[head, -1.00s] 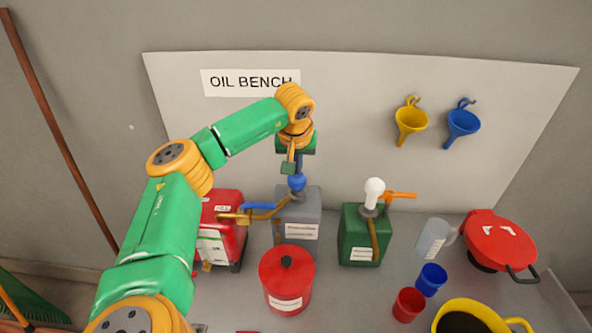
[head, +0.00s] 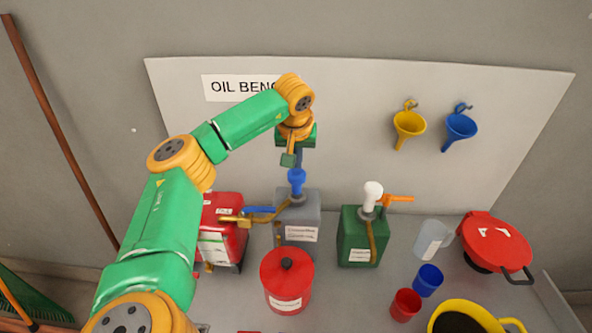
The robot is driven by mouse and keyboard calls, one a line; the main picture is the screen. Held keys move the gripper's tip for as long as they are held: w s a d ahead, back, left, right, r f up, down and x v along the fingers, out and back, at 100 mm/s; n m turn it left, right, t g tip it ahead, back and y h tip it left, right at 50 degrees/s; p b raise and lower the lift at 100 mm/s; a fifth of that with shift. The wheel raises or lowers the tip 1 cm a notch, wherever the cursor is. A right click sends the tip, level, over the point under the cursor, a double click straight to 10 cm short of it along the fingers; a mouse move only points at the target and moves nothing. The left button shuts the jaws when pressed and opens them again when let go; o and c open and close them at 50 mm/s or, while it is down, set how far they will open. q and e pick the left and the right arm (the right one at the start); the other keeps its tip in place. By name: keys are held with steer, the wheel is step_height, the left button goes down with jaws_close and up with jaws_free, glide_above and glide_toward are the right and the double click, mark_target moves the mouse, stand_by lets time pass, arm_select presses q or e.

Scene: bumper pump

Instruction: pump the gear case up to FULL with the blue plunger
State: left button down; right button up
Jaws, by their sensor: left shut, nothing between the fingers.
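The blue plunger (head: 297,176) stands upright on top of the grey can (head: 300,240), with a blue stem showing under its knob. A brass spout with a blue lever (head: 259,210) reaches left from the can to the red gear case (head: 217,238), which has a pale front panel and a small label on top that is too small to read surely. My left gripper (head: 298,160) is shut and empty, pointing down right over the plunger knob. I cannot tell whether its tips touch the knob. My right gripper is not in view.
A green can (head: 361,245) with a white knob (head: 373,192) and orange lever stands to the right. A red lidded tin (head: 287,282) stands in front of the grey can. Cups, a clear jug (head: 431,240) and a red lidded pan (head: 496,248) fill the right side.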

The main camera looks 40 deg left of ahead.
mark_target(296, 173)
arm_select(q)
steer(key=shift+f+b, duration=1.1)
steer(key=shift+f, duration=1)
steer(key=shift+r, duration=0.15)
step_height(296, 173, up, 2)
steer(key=p, duration=0.2)
steer(key=shift+r+p, duration=0.25)
steer(key=shift+p, duration=0.05)
steer(key=shift+r, duration=0.7)
steer(key=shift+f, duration=0.1)
